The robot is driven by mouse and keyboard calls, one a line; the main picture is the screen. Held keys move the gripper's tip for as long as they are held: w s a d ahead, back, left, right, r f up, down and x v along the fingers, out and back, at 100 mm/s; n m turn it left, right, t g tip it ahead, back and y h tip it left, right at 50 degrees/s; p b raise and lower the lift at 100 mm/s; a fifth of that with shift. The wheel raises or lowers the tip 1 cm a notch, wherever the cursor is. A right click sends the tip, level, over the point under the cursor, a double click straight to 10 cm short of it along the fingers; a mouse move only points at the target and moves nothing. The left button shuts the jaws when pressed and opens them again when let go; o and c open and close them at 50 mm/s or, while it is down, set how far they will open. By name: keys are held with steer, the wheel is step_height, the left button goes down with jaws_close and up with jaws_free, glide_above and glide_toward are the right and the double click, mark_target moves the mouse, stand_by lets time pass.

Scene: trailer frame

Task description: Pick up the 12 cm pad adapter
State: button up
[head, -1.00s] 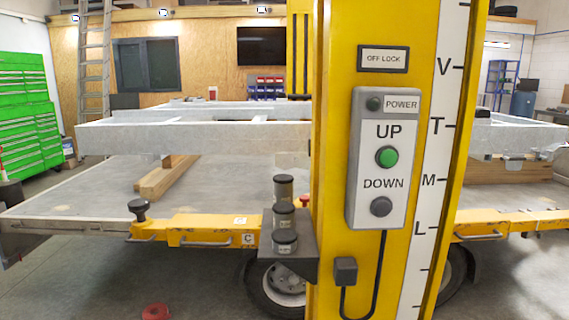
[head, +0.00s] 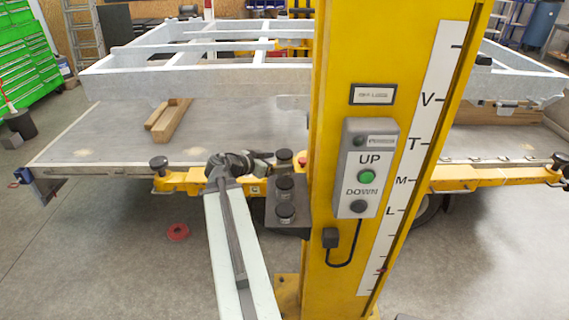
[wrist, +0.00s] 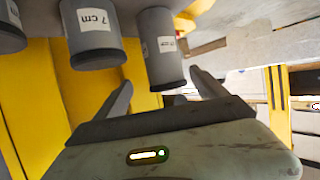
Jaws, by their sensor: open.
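Three dark cylindrical adapters stand in a row on a grey holder (head: 296,216) at the yellow lift column. The far adapter (head: 284,158) is beside my gripper (head: 262,160) in the head view. In the wrist view my gripper (wrist: 160,82) is open, and this adapter (wrist: 160,50) lies between and just beyond its fingertips, with no clear contact. It looks like the longest; its label is too small to read surely, so I cannot confirm it as the 12 cm adapter. The middle adapter (head: 285,187), also in the wrist view (wrist: 90,35), is marked 7 cm.
The yellow column (head: 350,250) with its control box (head: 364,180) stands just right of the holder. A yellow lift arm (head: 190,183) and the trailer deck (head: 100,145) lie behind. A red ring (head: 178,232) is on the floor at left.

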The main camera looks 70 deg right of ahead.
steer(key=shift+b+x, duration=0.4)
steer(key=shift+x, duration=0.7)
steer(key=x, duration=0.1)
steer(key=b+x, duration=0.1)
steer(key=x, duration=0.3)
steer(key=shift+w+d, duration=0.25)
steer(key=shift+d, duration=0.15)
steer(key=shift+r, duration=0.15)
jaws_close()
